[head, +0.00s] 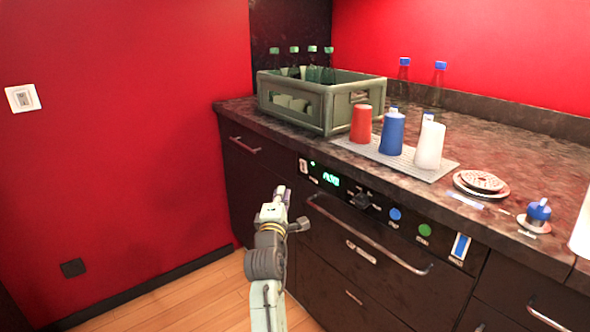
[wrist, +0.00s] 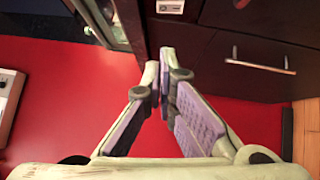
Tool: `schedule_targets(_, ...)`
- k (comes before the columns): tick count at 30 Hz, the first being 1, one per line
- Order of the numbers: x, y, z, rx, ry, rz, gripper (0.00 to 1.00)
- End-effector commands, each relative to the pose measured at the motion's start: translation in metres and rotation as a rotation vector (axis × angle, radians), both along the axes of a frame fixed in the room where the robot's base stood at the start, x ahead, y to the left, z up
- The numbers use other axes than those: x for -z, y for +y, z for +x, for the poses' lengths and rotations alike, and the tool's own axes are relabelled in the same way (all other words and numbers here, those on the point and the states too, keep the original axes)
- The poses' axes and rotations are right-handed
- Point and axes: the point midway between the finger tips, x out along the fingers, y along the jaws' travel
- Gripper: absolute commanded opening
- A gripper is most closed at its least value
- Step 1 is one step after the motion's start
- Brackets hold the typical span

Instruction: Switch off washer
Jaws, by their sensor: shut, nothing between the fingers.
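The washer (head: 365,245) is a dark built-in front under the counter. Its control strip carries a lit green display (head: 331,180), a black knob (head: 362,200), a blue button (head: 395,214) and a green button (head: 424,230). A small white-framed switch (head: 303,166) sits at the strip's left end. A similar switch (wrist: 170,6) shows at the top edge of the wrist view; its position is too small to read. My gripper (head: 283,190) is shut and empty, in front of the cabinets, below and left of that switch. Its fingertips (wrist: 160,76) meet in the wrist view, apart from the switch.
The washer's bar handle (head: 368,238) and a drawer handle (head: 245,145) stick out from the fronts. A green bottle crate (head: 322,112) stands near the counter edge above. A wall switch (head: 22,97) is on the red wall. The floor left of my arm is clear.

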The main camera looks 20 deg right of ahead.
Motion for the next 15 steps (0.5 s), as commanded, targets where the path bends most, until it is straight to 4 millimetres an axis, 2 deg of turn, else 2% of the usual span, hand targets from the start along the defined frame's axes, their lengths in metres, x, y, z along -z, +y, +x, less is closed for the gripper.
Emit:
schedule_targets(5, -0.005, -0.009, 0.02, 0.0, 0.0, 0.001, 0.0)
schedule_targets(15, -0.013, -0.038, 0.084, 0.0, 0.001, 0.0, 0.0)
